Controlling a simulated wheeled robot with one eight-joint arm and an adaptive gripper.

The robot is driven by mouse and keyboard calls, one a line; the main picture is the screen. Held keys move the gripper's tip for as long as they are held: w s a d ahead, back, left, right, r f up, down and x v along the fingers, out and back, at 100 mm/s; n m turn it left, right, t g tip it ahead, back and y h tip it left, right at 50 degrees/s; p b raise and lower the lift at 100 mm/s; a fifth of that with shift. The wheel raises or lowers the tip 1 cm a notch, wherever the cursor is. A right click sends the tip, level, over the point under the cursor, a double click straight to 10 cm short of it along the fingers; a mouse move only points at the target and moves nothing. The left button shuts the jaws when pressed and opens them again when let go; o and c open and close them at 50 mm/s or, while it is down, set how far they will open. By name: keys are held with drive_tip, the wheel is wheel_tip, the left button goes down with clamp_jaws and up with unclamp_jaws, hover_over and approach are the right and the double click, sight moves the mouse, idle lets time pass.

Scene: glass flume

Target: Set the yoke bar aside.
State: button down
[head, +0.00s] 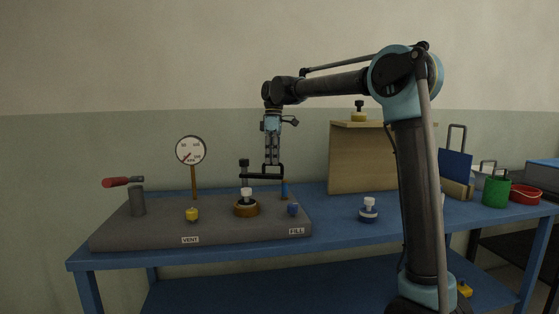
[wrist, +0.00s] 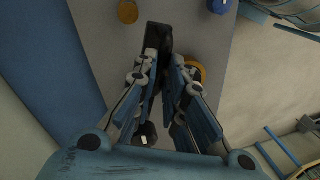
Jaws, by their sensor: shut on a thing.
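The yoke bar (head: 258,177) is a dark bar with a black knob at its left end. My gripper (head: 272,163) points down and is shut on it, holding it above the grey base block (head: 150,229). In the wrist view, my fingers (wrist: 166,70) close around the dark bar (wrist: 158,40); much of it is hidden between them. Below the bar in the head view, a brass ring fitting (head: 246,209) with a white-topped plug sits on the block. The brass ring also shows partly behind my right finger in the wrist view (wrist: 200,70).
The block carries a gauge (head: 190,150), a red-handled lever (head: 122,182), a yellow knob (head: 192,214), a blue knob (head: 293,209) and a blue post (head: 284,190). Blue tabletop (head: 332,229) between is clear.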

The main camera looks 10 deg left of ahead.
drive_tip(key=shift+d, duration=0.1)
idle(0.3)
drive_tip(key=c, duration=1.7)
unclamp_jaws()
drive_tip(key=shift+o, duration=0.2)
wheel_tip(320, 180, up, 12)
drive_tip(key=w, duration=0.2)
drive_tip(key=shift+w+f, duration=0.15)
drive_tip(key=shift+w, duration=0.15)
